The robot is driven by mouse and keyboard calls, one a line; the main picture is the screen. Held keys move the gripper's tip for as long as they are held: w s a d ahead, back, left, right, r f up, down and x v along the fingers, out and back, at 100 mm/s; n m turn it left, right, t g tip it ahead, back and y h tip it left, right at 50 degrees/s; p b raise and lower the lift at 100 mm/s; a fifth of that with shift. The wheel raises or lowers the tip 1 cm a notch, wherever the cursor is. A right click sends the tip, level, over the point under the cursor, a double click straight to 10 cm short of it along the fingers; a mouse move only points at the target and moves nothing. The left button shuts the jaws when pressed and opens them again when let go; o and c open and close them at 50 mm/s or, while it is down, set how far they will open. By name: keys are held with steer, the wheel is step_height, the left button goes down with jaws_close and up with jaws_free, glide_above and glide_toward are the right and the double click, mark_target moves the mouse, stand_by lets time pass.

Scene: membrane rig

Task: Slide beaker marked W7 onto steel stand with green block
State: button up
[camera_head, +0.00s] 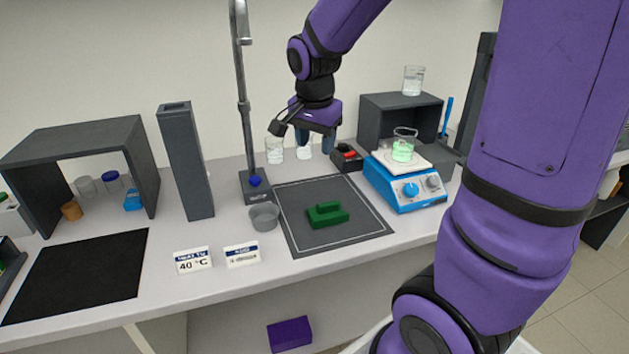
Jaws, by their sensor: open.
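My gripper (314,141) is open, pointing down near the back of the bench, left of the hotplate. A clear beaker (304,153) stands behind or between its fingers; I cannot tell which. Another clear beaker (275,150) stands just left of it. A third beaker (404,146) with pale green liquid sits on the hotplate, and a fourth (413,80) stands on the dark box at the back. No W7 mark is readable on any of them. A green block (326,215) lies on a dark outlined mat (293,234). A tall steel stand (243,95) rises left of the gripper.
A blue hotplate (405,190) stands right of the mat, with a small dark red-buttoned box (346,157) beside it. A grey dish (264,217) sits at the mat's left edge. A tall dark column (186,160) and a dark shelf (85,143) stand left. The black mat (75,275) is bare.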

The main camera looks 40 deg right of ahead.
mark_target(322, 204)
steer(key=shift+w+d+f+m+g+h, duration=0.3)
steer(key=shift+w+d+f+m, duration=1.05)
steer(key=shift+f, duration=2.85)
steer(key=shift+w+d+f+m+g+h, duration=0.1)
steer(key=shift+w+d+f+m+g, duration=0.85)
steer(key=shift+f, duration=3.25)
steer(key=shift+w+d+f+m+t+h, duration=0.15)
steer(key=shift+w+d+f+m, duration=1.55)
steer(key=shift+f, duration=2.5)
steer(key=shift+s+a, duration=0.2)
steer(key=shift+s, duration=0.05)
jaws_close()
steer(key=shift+d+v, duration=0.2)
steer(key=shift+v, duration=0.65)
steer(key=shift+d+v, duration=0.15)
steer(key=shift+v, duration=0.65)
steer(key=shift+d+v, duration=0.2)
steer(key=shift+v, duration=0.65)
steer(key=shift+s+r, duration=0.1)
steer(key=shift+r, duration=0.05)
